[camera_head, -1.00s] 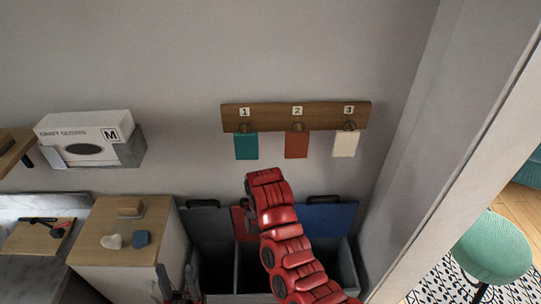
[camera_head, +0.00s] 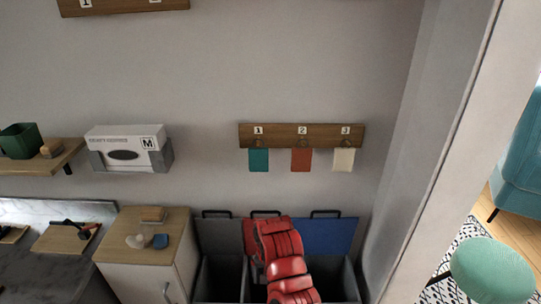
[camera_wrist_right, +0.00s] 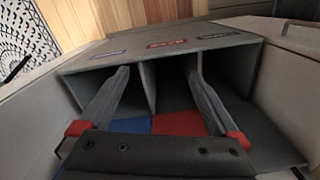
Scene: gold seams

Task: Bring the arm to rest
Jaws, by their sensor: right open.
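My right arm (camera_head: 280,255) is red and rises from the bottom edge in the head view, in front of the bin unit (camera_head: 232,280). Its gripper is hidden or out of frame there. In the right wrist view my right gripper (camera_wrist_right: 160,66) is open, with its two grey fingers wide apart and nothing between them. The fingers are over the grey bin unit (camera_wrist_right: 222,58), which has labelled compartments. I cannot tell whether they touch it. My left gripper is not in view.
The bin lids stand raised against the wall, including a blue lid (camera_head: 328,238). A wooden cabinet (camera_head: 125,222) with small items stands left of the bins. A hook rail (camera_head: 273,139) with coloured cards hangs above. A green stool (camera_head: 490,275) stands at right.

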